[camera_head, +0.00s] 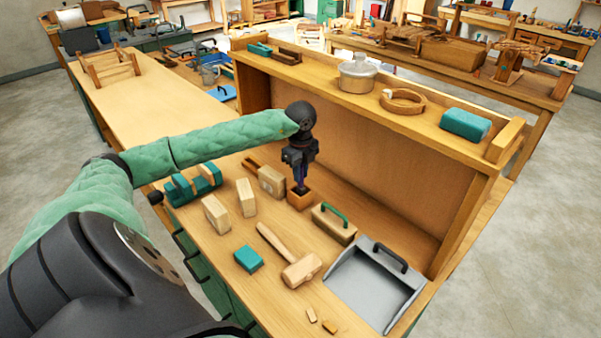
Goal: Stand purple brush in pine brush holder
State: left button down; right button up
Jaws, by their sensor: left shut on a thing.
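My left gripper (298,160) points down and is shut on the purple brush (299,175). The brush hangs roughly upright, its dark lower end at the opening of the pine brush holder. The pine brush holder (300,201) is a small square wooden box on the bench top, directly below the gripper. I cannot tell how deep the brush's lower end is inside the holder. My right gripper is not in view.
A mallet (289,258), a teal block (248,259) and a grey dustpan (375,285) lie nearer. A raised shelf (420,132) stands behind.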

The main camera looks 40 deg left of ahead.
pick_arm(q)
jog(key=shift+f, duration=0.1)
jog(key=shift+f+b, duration=0.3)
jog(key=shift+b, duration=0.1)
jog(key=c, duration=0.9)
grip_release()
jog(key=shift+r+p, duration=1.15)
jog(key=shift+r, duration=2.4)
